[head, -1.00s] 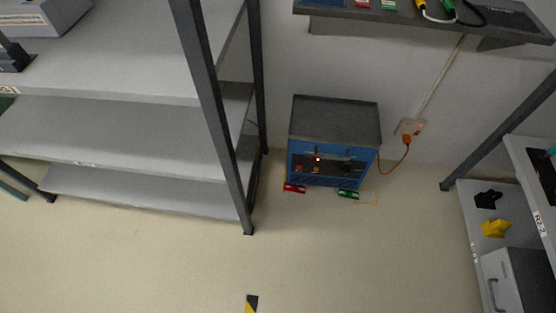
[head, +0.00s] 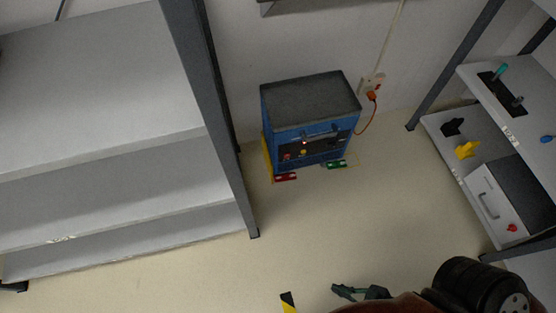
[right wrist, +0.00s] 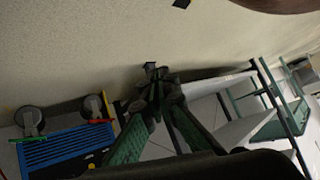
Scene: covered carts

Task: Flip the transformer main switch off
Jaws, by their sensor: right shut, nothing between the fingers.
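The transformer appears to be the blue box with a dark grey top (head: 310,118), standing on the floor against the wall in the head view. Its front has a handle, a small glowing red light and small red and yellow controls; I cannot tell which is the main switch or its position. My right gripper (head: 345,291) is at the bottom of the head view, shut and empty, well apart from the box. Its dark, green-padded fingers (right wrist: 156,78) meet in the right wrist view. My left gripper is not in view.
Grey shelving (head: 110,150) stands left of the box. A right-hand rack (head: 470,150) holds black and yellow items and a white-fronted box (head: 492,198). An orange plug (head: 372,96) sits in the wall socket. Open floor lies between.

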